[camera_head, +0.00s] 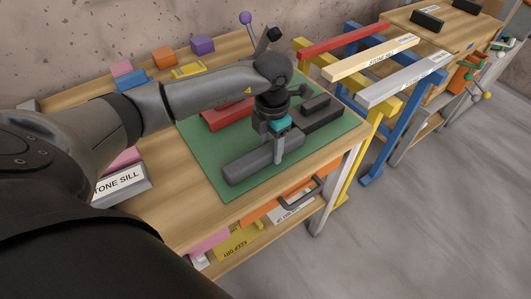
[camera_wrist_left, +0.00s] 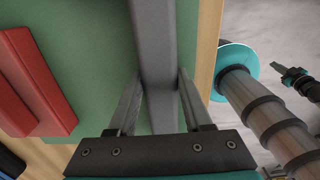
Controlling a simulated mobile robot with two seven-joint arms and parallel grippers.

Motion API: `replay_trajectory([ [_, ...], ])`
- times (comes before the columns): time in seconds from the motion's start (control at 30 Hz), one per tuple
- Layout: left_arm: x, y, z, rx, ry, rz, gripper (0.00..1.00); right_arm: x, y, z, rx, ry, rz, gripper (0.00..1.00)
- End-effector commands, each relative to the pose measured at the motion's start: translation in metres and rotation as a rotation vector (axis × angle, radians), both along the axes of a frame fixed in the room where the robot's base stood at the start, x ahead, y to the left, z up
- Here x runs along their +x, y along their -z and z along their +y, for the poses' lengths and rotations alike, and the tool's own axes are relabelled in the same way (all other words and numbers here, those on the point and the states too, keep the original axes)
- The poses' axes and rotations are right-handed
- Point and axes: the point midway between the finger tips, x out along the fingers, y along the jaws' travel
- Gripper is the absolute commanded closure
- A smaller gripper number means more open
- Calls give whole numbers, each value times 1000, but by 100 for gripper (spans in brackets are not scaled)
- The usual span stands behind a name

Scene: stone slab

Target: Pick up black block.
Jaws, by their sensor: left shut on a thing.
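A long dark grey block (camera_head: 250,164) lies on the green mat near the front of the bench. My left gripper (camera_head: 279,155) reaches down over it, with a finger on either side, and is shut on it. In the left wrist view the block (camera_wrist_left: 155,45) runs lengthwise between the two fingers (camera_wrist_left: 160,100). A shorter stepped black block (camera_head: 322,115) stands on the mat behind and to the right of the gripper. I cannot tell for sure which of the two is the black block.
A red stepped block (camera_head: 222,119) lies on the green mat (camera_head: 205,160), left of the gripper; it also shows in the left wrist view (camera_wrist_left: 30,80). Coloured blocks (camera_head: 163,57) line the back of the bench. A yellow-and-blue trestle (camera_head: 368,150) stands close on the right.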

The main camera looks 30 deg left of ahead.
Motion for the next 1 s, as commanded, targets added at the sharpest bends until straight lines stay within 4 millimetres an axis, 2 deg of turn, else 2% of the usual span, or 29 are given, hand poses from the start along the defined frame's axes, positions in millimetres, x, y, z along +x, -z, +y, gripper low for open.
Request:
replay_trajectory([
  [0.03, 0, 0, 0, 0, 0, 0, 64, 0, 0, 0, 0, 0, 1, 100],
  [0.37, 0, 0, 0, 0, 0, 0, 100, -1, 0, 0, 0, 0, 2, 100],
  [0.63, 0, -1, 0, 0, 0, -1, 100, -1, 0, 0, 0, 0, 1, 100],
  [0.77, 1, -8, 0, 0, 0, -2, 100, -1, -2, 0, 0, 0, 1, 100],
  [0.87, 1, -19, 0, 0, 0, -2, 100, -1, -4, 0, 0, -1, 1, 100],
  [1.0, 1, -43, 0, -1, 0, -5, 100, -1, -9, 0, 0, -1, 1, 100],
])
